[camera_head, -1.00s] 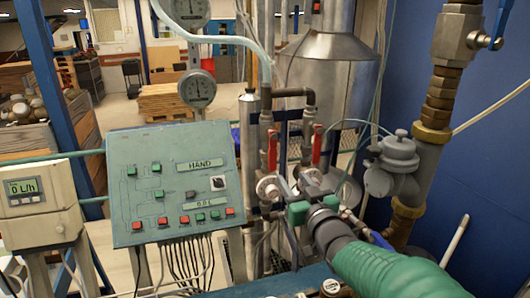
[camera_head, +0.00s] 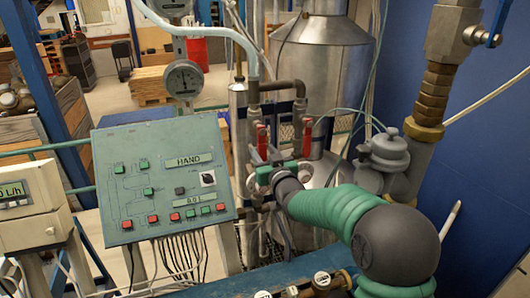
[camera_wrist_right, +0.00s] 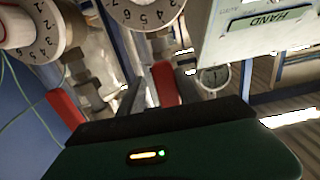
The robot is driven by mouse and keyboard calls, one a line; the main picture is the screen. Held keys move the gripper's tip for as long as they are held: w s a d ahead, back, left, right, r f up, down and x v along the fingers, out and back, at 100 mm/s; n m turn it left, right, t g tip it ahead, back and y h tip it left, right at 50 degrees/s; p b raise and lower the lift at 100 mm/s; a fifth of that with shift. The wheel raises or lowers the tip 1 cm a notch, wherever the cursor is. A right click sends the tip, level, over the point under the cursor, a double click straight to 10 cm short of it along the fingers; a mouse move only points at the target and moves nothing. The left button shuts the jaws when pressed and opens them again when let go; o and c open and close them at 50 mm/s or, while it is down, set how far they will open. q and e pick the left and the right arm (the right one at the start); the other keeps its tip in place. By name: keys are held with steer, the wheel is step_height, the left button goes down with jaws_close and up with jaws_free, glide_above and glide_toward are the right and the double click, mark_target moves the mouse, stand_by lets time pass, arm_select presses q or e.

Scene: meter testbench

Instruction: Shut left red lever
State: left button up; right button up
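Two red levers stand upright on the pipe valves in the head view. The left red lever (camera_head: 262,140) is just behind my right gripper's fingers, and its lower end is hidden. The right red lever (camera_head: 307,137) stands free to the right. My right gripper (camera_head: 265,156) has its two grey fingers apart, pointing toward the left lever. In the right wrist view, turned over, the left lever (camera_wrist_right: 165,83) shows close to the fingers, and the right lever (camera_wrist_right: 66,108) is farther left. I cannot tell whether the fingers touch the left lever. My left gripper is not in view.
A green control panel (camera_head: 160,178) marked HAND stands left of the levers. A grey meter (camera_head: 388,150) and thick brass pipe (camera_head: 430,95) stand to the right. Round gauges (camera_head: 184,80) hang behind the panel. A blue beam (camera_head: 215,288) crosses the front.

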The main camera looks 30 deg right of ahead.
steer(key=shift+s+r, duration=0.2)
steer(key=shift+s, duration=0.05)
steer(key=shift+c, duration=1.1)
steer(key=shift+w+a+r, duration=0.1)
steer(key=shift+a+r, duration=0.05)
steer(key=shift+a, duration=0.5)
jaws_close()
steer(key=shift+a, duration=0.2)
steer(key=shift+d+r, duration=0.1)
steer(key=shift+d, duration=0.2)
steer(key=shift+r, duration=0.1)
